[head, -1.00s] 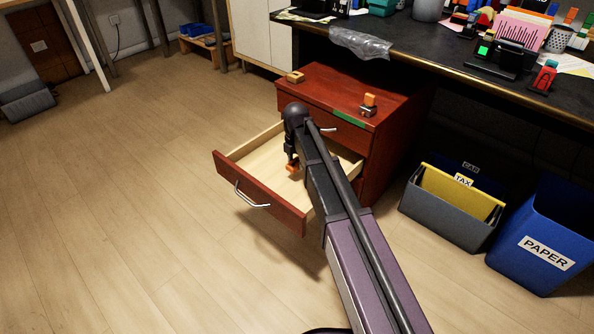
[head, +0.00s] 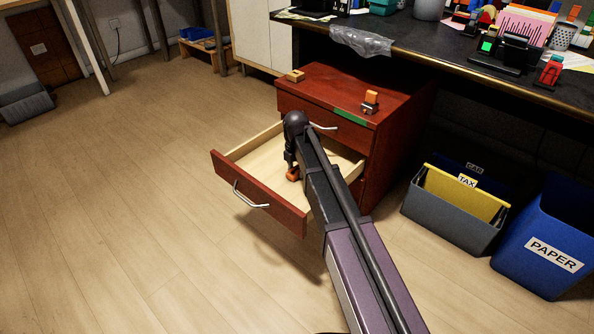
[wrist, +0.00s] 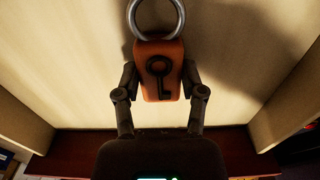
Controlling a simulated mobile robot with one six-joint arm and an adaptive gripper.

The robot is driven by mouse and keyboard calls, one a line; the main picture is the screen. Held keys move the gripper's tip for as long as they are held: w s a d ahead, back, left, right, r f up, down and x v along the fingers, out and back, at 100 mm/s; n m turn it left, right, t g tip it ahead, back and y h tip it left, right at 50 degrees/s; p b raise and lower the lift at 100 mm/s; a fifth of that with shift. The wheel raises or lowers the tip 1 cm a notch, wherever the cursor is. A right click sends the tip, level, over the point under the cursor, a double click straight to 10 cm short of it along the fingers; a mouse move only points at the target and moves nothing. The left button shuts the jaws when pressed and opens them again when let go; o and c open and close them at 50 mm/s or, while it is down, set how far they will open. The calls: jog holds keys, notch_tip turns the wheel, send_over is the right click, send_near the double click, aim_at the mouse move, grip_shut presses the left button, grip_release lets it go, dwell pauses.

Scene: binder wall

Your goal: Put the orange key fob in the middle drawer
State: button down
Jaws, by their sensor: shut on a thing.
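The orange key fob (wrist: 159,85) has a black key mark and a metal ring, and it shows between the fingers of my gripper (wrist: 160,80) in the wrist view. My gripper is shut on it. In the head view the fob (head: 293,174) is a small orange patch at my gripper (head: 292,168), low inside the open middle drawer (head: 258,163). The drawer is pulled out, with a pale wooden inside, a red-brown front and a metal handle. Whether the fob touches the drawer floor I cannot tell. My arm hides the drawer's right part.
The red-brown cabinet (head: 395,120) carries a small wooden block (head: 295,76) and an orange-topped item (head: 371,100) on top. Its upper drawer (head: 345,131) is closed. The dark desk (head: 440,50) overhangs behind.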

aim_at(296, 170)
jog(key=shift+f, duration=0.15)
jog(key=shift+c, duration=0.9)
grip_release()
notch_tip(296, 170, up, 12)
jog(key=p, duration=1.2)
